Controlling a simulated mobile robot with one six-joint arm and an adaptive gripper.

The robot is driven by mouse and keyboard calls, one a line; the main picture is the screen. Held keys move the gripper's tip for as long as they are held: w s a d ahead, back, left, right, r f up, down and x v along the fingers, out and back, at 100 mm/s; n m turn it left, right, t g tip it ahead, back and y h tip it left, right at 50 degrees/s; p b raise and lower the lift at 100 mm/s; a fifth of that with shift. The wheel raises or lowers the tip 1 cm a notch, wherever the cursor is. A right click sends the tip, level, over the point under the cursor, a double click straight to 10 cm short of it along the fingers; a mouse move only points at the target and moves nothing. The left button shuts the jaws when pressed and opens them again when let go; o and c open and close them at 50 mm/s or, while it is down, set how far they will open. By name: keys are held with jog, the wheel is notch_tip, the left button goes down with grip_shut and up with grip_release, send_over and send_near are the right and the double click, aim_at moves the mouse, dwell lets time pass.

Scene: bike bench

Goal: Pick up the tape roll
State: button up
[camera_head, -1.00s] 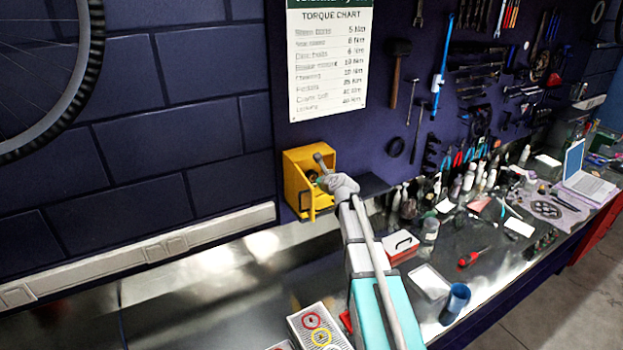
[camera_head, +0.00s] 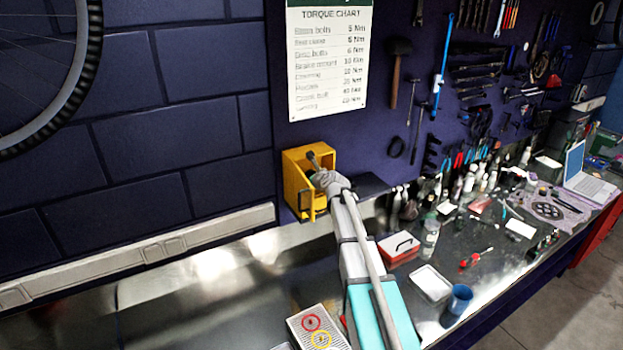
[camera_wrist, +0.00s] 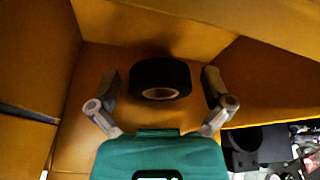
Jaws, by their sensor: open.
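The tape roll (camera_wrist: 160,79) is black with a pale core and sits inside the yellow bin (camera_head: 297,188). In the wrist view it lies between the two fingers of my gripper (camera_wrist: 161,84), with a gap on each side. My gripper is open and reaches into the bin. In the head view my gripper (camera_head: 318,168) is at the bin's open front, and the roll cannot be made out behind it. The bin's orange-yellow walls (camera_wrist: 40,60) surround the fingers in the wrist view.
The bin hangs on the dark wall, with a dark shelf (camera_head: 370,187) to its right. A red and white box (camera_head: 398,248), a blue cup (camera_head: 458,298) and bottles stand on the metal bench (camera_head: 215,285). The bench's left part is mostly clear.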

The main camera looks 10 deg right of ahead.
jog(key=c, duration=1)
jog(key=shift+r, duration=0.1)
notch_tip(320, 180, up, 3)
jog(key=p, duration=0.3)
jog(key=shift+r, duration=0.1)
jog(key=s+d, duration=0.1)
jog(key=s, duration=0.8)
jog(key=s+d, duration=0.2)
jog(key=s, duration=0.6)
jog(key=shift+s+d, duration=0.25)
jog(key=shift+s, duration=0.1)
